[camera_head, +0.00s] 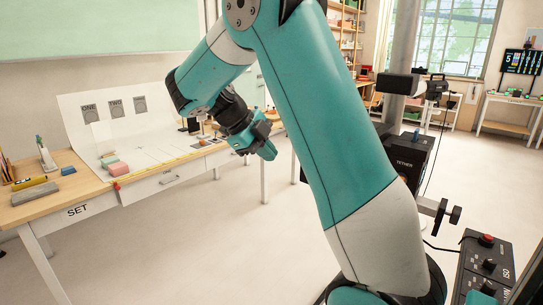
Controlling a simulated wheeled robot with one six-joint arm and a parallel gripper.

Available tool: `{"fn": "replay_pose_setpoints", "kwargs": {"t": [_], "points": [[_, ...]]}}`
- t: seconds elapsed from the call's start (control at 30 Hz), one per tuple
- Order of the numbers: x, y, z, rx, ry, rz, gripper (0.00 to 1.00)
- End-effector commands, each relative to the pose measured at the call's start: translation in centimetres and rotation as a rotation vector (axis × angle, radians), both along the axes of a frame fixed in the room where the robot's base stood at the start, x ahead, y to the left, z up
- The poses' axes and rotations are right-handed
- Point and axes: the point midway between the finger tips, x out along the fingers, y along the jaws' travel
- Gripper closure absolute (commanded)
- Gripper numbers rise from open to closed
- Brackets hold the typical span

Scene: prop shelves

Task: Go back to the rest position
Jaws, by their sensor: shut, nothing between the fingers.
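My gripper (264,148) hangs at the end of my teal and grey arm, in front of the right end of the long table marked SET. Its fingers are shut and empty. It is in the air, apart from the table as far as I can tell. Part of the wall and table behind it is hidden by my arm.
The long table (85,201) along the left holds a white backboard (112,108) marked ONE and TWO, pink and green blocks (114,165), a grey block (35,192) and small items. A black unit marked TETHER (406,163) stands right of my arm. The floor (215,250) between is clear.

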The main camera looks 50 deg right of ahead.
Motion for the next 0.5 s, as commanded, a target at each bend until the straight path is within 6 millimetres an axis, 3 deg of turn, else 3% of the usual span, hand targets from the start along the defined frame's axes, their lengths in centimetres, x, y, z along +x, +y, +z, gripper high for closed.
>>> {"fn": "replay_pose_setpoints", "kwargs": {"t": [0.5], "points": [[0.1,0.37,-0.03,0.027,0.015,0.062,1.0]]}}
